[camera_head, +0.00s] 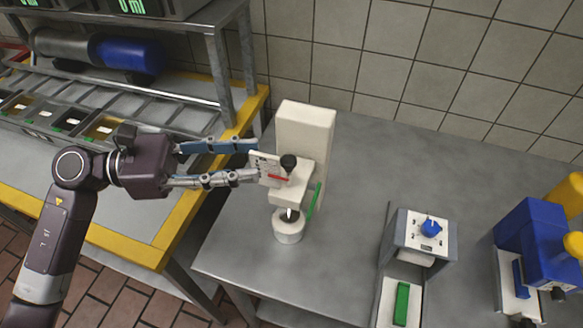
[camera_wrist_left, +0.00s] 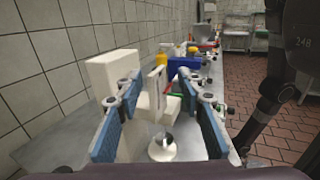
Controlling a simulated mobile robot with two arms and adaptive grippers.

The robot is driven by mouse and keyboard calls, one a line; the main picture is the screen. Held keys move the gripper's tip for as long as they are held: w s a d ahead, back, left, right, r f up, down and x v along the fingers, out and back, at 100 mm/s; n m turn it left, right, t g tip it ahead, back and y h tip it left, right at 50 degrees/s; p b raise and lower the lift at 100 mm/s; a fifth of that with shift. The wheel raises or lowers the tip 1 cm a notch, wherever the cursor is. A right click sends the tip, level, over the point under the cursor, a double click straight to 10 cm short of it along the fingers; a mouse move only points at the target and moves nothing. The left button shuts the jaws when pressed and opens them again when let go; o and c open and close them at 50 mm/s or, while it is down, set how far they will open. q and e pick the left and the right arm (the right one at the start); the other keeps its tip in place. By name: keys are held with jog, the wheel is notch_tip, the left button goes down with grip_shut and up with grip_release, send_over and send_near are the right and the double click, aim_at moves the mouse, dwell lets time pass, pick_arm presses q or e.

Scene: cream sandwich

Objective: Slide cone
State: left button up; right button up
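A tall white machine (camera_head: 305,130) stands on the grey counter, with a white front panel (camera_head: 268,170), a black knob (camera_head: 288,162) and a red strip. A white round holder (camera_head: 289,229) is below its head, with a small dark piece above it; I cannot tell whether this is the cone. The machine (camera_wrist_left: 112,72) and holder (camera_wrist_left: 162,148) also show in the left wrist view. My left gripper (camera_head: 252,162) is open at the panel's left side. In the left wrist view, the panel (camera_wrist_left: 158,88) appears between its spread blue-padded fingers, with gaps.
A grey-white device with a blue knob (camera_head: 431,228) stands to the right, with a green bar (camera_head: 402,304) low on it. A blue machine (camera_head: 530,240) is farther right. A yellow-edged rack table (camera_head: 185,225) is at left.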

aim_at(278, 161)
pick_arm(q)
jog(key=shift+f, duration=0.25)
jog(key=shift+d+r, duration=0.1)
jog(key=shift+d, duration=0.15)
jog(key=d+p, duration=0.1)
jog(key=d, duration=0.1)
jog(key=d+p, duration=0.1)
jog(key=d, duration=0.1)
jog(key=d+p, duration=0.1)
jog(key=d, duration=0.1)
jog(key=shift+w+d+r+p, duration=0.1)
jog(key=shift+w+p, duration=0.15)
jog(key=shift+p, duration=0.05)
jog(key=shift+d, duration=0.55)
jog(key=shift+f, duration=0.2)
pick_arm(e)
jog(key=r, duration=0.1)
jog(key=d+r, duration=0.1)
jog(key=r, duration=0.1)
jog(key=shift+r, duration=0.15)
pick_arm(q)
grip_shut()
pick_arm(e)
jog(key=shift+a, duration=0.1)
